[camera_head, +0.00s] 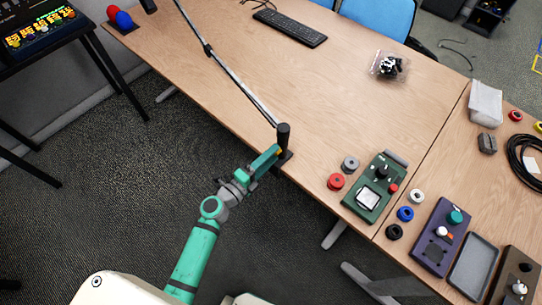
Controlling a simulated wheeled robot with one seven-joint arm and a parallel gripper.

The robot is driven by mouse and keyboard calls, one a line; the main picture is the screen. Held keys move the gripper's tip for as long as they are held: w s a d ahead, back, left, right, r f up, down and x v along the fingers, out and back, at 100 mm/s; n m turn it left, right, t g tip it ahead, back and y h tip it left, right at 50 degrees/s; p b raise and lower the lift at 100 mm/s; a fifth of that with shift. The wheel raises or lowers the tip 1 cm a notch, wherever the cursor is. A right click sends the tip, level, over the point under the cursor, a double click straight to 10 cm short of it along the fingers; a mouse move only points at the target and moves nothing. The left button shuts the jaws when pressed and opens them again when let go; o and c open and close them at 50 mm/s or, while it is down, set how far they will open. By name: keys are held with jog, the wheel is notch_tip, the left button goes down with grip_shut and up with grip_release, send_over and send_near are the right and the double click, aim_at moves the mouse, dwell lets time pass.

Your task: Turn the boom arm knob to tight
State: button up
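The boom arm (240,84) is a thin grey jointed pole running from the near table edge up and left out of view. Its black upright post (283,134) stands on a dark clamp (286,158) at the table edge. My gripper (277,153) is at the end of my teal arm, right against the post and clamp at the table edge. I cannot make out the knob; the gripper or post may hide it. A small orange spot shows at the gripper's tip. The fingers are too small to tell open from shut.
The wooden table (330,85) is mostly clear behind the post. To the right are a red spool (335,181), a grey spool (350,163) and a green pedal box (377,188). A keyboard (290,28) lies at the back. Carpet is free around my arm.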

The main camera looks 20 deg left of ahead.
jog(key=v, duration=1)
jog(key=shift+s, duration=0.4)
jog(key=shift+a+r, duration=0.1)
jog(key=shift+a, duration=0.05)
jog(key=s+d+r+n+g+y, duration=0.1)
jog(key=s+d+r+n+y, duration=0.1)
jog(key=s+d+n, duration=0.8)
jog(key=s+d+r+n+y, duration=0.3)
jog(key=s+d+n+y, duration=0.1)
jog(key=s+d+n, duration=0.7)
jog(key=shift+s+d+r+n+g, duration=0.2)
jog(key=shift+d+n+g, duration=0.2)
jog(key=shift+n, duration=0.3)
